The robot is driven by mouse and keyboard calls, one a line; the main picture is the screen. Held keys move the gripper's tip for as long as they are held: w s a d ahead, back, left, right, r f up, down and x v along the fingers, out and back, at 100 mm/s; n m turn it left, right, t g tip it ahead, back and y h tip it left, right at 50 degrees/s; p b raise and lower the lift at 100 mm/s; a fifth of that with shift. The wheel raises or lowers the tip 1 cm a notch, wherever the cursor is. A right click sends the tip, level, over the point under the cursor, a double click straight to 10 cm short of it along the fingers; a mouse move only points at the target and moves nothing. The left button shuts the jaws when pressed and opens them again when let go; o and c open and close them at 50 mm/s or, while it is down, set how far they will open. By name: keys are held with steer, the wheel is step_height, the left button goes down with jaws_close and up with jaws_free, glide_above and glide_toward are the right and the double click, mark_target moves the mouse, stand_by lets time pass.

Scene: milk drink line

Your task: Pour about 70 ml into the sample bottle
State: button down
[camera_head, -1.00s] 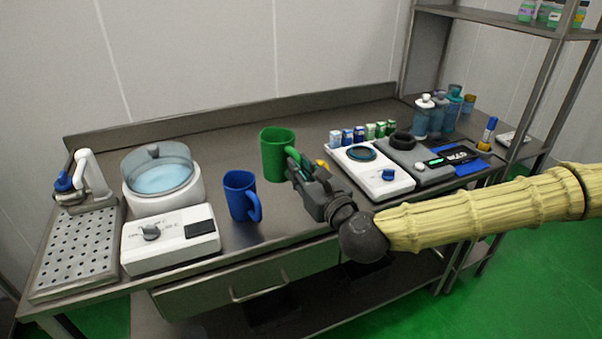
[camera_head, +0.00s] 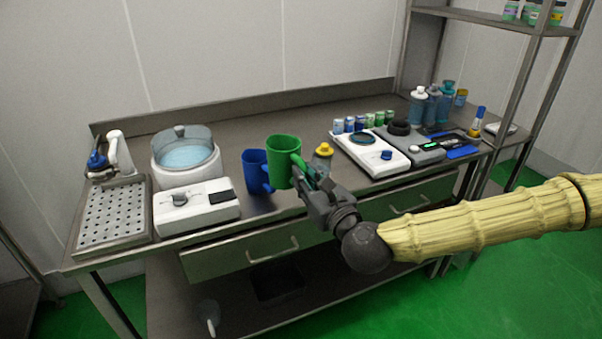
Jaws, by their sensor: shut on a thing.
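My gripper (camera_head: 310,188) is shut on the handle of a green mug (camera_head: 283,165). The mug is upright or nearly so and appears held above the table's front part. What is inside it cannot be seen. A small bottle with a yellow cap (camera_head: 323,149) stands on the table just right of the mug, partly hidden by the mug's handle and my gripper. Whether it is the sample bottle I cannot tell for certain. A blue mug (camera_head: 254,172) stands left of the green mug, which overlaps it in the picture.
A water bath (camera_head: 187,158) and its white control box (camera_head: 196,207) stand at left, beside a perforated drain tray (camera_head: 112,215). At right are a white stirrer plate (camera_head: 370,153), several small vials (camera_head: 350,124) and several blue bottles (camera_head: 418,105). The table's back middle is clear.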

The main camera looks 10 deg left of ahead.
steer(key=s+d+f+m+t+h, duration=0.1)
steer(key=s+d+f+m+h, duration=0.1)
steer(key=d+f, duration=0.7)
steer(key=s+d+f+m+t+h, duration=0.1)
steer(key=d+f+h, duration=0.4)
steer(key=d+f, duration=0.5)
steer(key=s+d+f+m+t+h, duration=0.1)
steer(key=s+d+f+m+h, duration=0.2)
steer(key=d+f, duration=0.6)
step_height(320, 180, down, 5)
steer(key=shift+d+r+m+t+h, duration=0.25)
steer(key=shift+m+t+h, duration=0.2)
steer(key=shift+m, duration=0.35)
steer(key=shift+f, duration=0.15)
